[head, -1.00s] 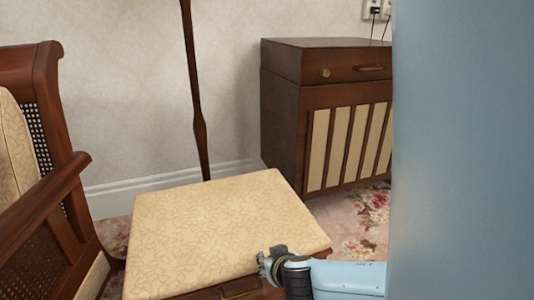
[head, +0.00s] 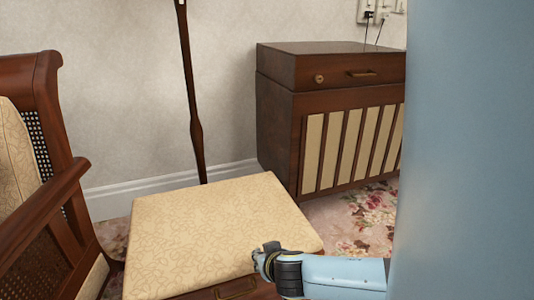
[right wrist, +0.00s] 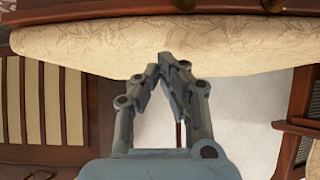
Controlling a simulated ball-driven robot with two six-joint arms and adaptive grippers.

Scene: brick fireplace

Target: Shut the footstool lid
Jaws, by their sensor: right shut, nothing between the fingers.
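The footstool has a padded cream lid (head: 220,230) with a leafy pattern, low in the middle of the head view. The lid lies over the dark wooden front, which carries a brass handle (head: 236,290). Any gap under the lid is hard to tell. My right gripper (head: 262,258) is at the lid's near right edge, shut and empty. In the right wrist view its fingertips (right wrist: 163,65) overlap the cushion's edge (right wrist: 90,42); whether they touch it is unclear. My left gripper is not in view.
A cane-sided wooden armchair (head: 45,190) stands close on the left. A dark cabinet with slatted cream panels (head: 330,125) stands behind on the right. A thin wooden pole (head: 193,110) rises behind the footstool. Floral carpet (head: 360,220) lies open between footstool and cabinet.

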